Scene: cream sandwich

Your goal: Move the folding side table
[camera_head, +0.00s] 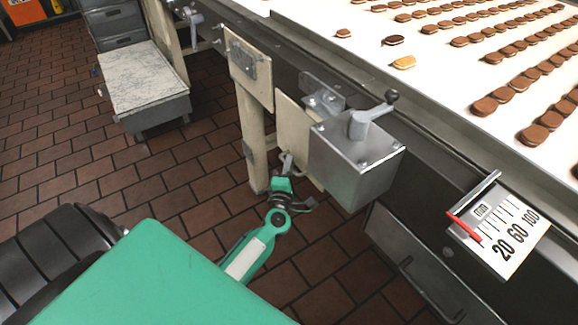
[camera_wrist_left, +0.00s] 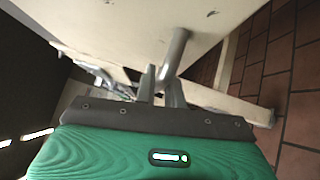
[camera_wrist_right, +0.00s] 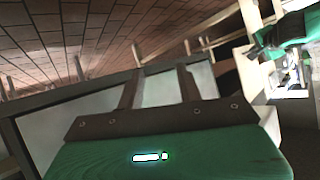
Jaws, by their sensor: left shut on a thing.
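I cannot tell for certain which piece is the folding side table. A cream panel (camera_head: 293,125) with a small metal handle (camera_head: 288,158) hangs at the side of the conveyor, next to a cream post. My left gripper (camera_head: 285,174) is at this handle, low beside the grey metal box. The left wrist view shows its fingers (camera_wrist_left: 162,86) close together at a metal bar (camera_wrist_left: 176,52) standing out from the cream panel (camera_wrist_left: 135,25). It is shut on the handle. My right gripper (camera_wrist_right: 160,84) has its fingers apart and nothing visible between them; it is outside the head view.
The grey metal box (camera_head: 355,160) with a lever juts out above my left gripper. A scale plate (camera_head: 500,235) with a red pointer is at the right. Cookies lie on the white conveyor (camera_head: 430,70). A marbled-top unit (camera_head: 145,75) stands at the upper left; tiled floor between is clear.

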